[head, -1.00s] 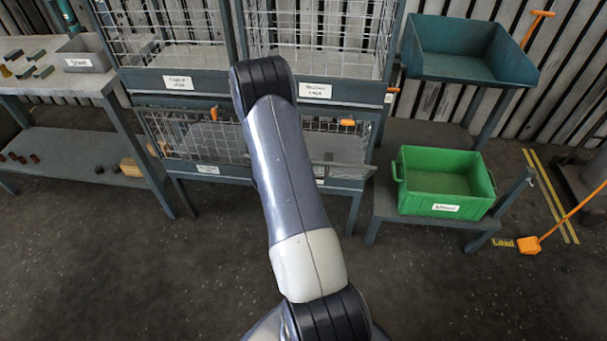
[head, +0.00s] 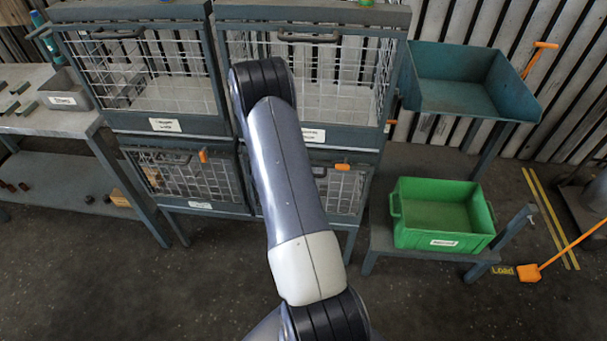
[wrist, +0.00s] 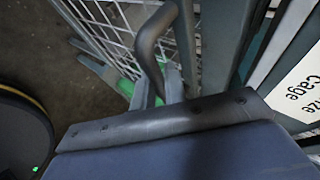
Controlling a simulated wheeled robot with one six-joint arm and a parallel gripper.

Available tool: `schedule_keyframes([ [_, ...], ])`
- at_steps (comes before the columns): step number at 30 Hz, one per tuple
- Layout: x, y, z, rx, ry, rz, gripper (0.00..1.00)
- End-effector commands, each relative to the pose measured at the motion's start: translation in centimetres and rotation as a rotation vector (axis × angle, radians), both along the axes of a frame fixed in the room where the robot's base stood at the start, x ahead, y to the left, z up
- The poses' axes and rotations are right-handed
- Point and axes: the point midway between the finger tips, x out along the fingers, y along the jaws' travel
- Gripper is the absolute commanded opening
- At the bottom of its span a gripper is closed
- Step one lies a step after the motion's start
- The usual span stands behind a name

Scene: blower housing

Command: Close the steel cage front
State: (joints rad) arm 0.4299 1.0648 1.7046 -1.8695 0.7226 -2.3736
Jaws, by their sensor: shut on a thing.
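The lower right cage front (head: 348,190) is a wire mesh panel with an orange latch (head: 342,167) at its top. It looks close to upright in the head view; my arm covers its left part, its label and any gap. My gripper (wrist: 158,90) is hidden behind my arm in the head view. In the wrist view it is shut on a dark curved handle (wrist: 150,48), beside wire mesh. I cannot read a steel label in either view.
Upper cages with mesh fronts (head: 140,75) stand above, and a lower left cage (head: 190,180) stands beside. A green crate (head: 440,243) on a low stand and a teal bin (head: 460,85) are to the right. A bench (head: 60,125) is at left. The front floor is clear.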

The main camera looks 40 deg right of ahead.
Motion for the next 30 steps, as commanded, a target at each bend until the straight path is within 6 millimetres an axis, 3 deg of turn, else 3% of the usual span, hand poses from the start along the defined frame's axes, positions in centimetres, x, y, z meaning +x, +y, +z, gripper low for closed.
schedule_keyframes([
  [13, 0.33, -0.31, 0.4, -0.01, -0.008, 0.001, 0.0],
  [14, 0.35, -0.33, 0.42, -0.011, -0.008, 0.001, 0.14],
  [21, 0.31, -0.29, 0.37, -0.009, -0.007, 0.0, 0.34],
  [30, 0.33, -0.09, 0.61, -0.01, -0.009, 0.001, 0.34],
])
